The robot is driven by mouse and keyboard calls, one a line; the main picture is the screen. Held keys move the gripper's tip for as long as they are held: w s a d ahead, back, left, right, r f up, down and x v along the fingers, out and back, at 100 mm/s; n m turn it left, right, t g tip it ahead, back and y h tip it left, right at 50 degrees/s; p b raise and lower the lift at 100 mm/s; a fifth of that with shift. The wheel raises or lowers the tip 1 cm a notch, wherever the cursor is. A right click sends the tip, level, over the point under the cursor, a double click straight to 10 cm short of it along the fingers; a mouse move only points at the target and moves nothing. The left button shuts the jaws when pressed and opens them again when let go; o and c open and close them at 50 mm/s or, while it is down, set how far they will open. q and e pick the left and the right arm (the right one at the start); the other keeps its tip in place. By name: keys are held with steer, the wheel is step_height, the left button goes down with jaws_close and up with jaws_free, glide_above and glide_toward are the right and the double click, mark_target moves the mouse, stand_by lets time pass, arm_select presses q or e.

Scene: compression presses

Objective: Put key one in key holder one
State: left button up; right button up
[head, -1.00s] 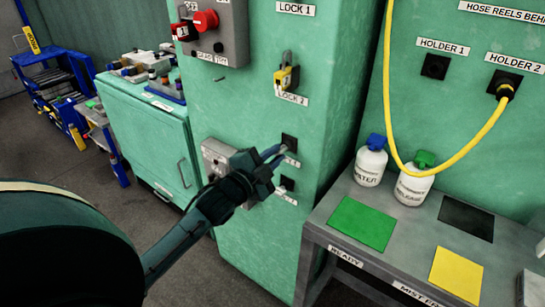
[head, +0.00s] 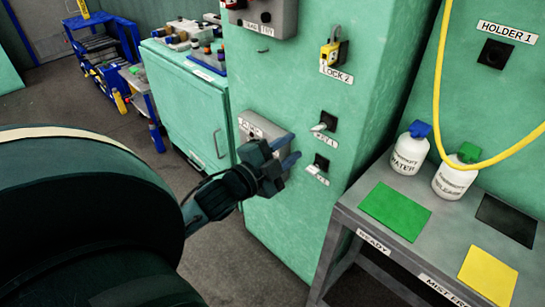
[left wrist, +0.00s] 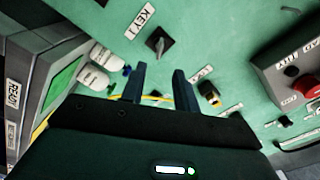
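Key one (head: 318,127) is a small silver-grey key that sits in the black square key holder one (head: 329,120) on the green cabinet, above its label. The wrist view shows key one (left wrist: 158,44) standing out of key holder one (left wrist: 167,49) beside the KEY 1 label. My left gripper (head: 295,146) is open, its two blue fingers apart and empty, to the left of the key and clear of it. Its fingers also show in the wrist view (left wrist: 160,69). My right gripper is not in view.
A second key (head: 313,169) sits in the lower holder (head: 322,161). A yellow padlock (head: 328,53) hangs at LOCK 2. A grey control box (head: 262,128) is behind my gripper. A grey table (head: 350,203) with white bottles stands at the right.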

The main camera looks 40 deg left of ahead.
arm_select(q)
steer(key=shift+s+a, duration=0.2)
steer(key=shift+s, duration=2.3)
